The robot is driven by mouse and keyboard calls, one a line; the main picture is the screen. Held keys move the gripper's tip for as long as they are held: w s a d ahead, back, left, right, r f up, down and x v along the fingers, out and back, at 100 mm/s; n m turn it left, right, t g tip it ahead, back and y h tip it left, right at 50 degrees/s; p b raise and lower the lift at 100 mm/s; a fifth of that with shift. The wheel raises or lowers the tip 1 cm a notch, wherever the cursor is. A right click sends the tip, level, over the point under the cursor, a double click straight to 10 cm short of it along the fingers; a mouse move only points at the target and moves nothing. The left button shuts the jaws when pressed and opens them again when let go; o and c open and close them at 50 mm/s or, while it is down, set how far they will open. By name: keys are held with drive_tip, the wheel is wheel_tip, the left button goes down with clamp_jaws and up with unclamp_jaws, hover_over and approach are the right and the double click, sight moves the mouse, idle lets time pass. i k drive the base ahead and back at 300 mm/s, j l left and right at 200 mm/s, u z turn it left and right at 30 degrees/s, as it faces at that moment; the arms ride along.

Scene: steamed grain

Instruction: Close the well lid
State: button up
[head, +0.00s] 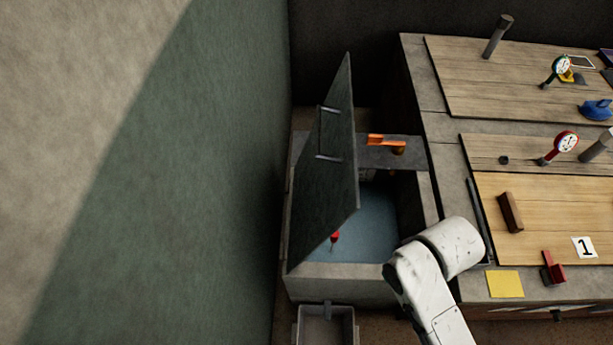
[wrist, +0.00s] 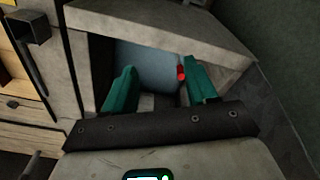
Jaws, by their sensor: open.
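The well (head: 340,282) is a grey stone-like tank with blue water, at the centre left of the head view. Its dark grey lid (head: 335,150) stands open, steeply tilted up along the left side, with a handle (head: 328,157) on its face. A small red float (head: 334,237) shows over the water; a red piece (wrist: 181,73) also shows in the wrist view. My gripper (wrist: 160,84) has two teal fingers, apart and empty, facing the well opening in the wrist view. The gripper itself is hidden in the head view; I cannot tell its distance from the lid.
A green-grey wall (head: 200,190) rises close on the left. A workbench (head: 445,150) with wooden boards, gauges and small tools stands right of the well. A grey bin (head: 326,328) sits in front. An orange object (head: 383,140) lies on the ledge behind the water.

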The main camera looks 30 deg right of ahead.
sight(326, 190)
drive_tip(key=k+l+z, duration=0.15)
drive_tip(key=k, duration=0.3)
drive_tip(key=k+l+z, duration=0.2)
drive_tip(key=k, duration=0.3)
drive_tip(key=j, duration=0.05)
